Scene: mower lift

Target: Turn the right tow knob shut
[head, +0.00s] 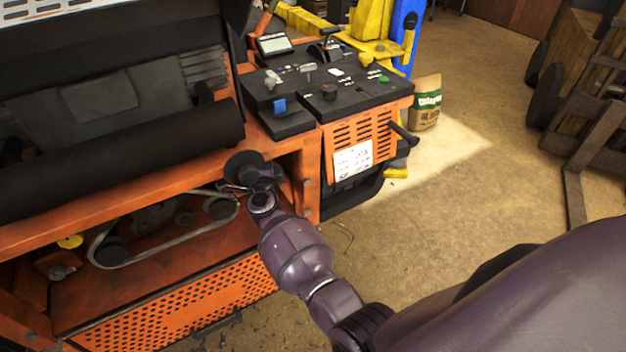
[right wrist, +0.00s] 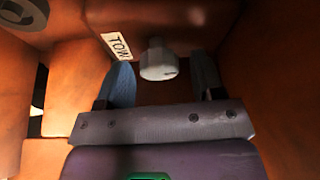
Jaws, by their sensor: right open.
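The right tow knob (right wrist: 158,60) is a pale grey round knob with a small mark on its face, in the upper middle of the right wrist view. It sticks out from an orange panel beside a white TOW label (right wrist: 118,46). My right gripper (right wrist: 164,68) is open, with one finger to the left and one to the right of the knob. Gaps show on both sides, so the fingers look apart from it. In the head view my right arm reaches to the orange machine; its fingertips and the knob cannot be made out there. My left gripper is out of view.
Orange walls stand close on both sides of the gripper in the right wrist view. In the head view, a belt (head: 165,245) runs left of my arm and a control panel (head: 330,90) sits above it. Open floor (head: 460,190) lies to the right.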

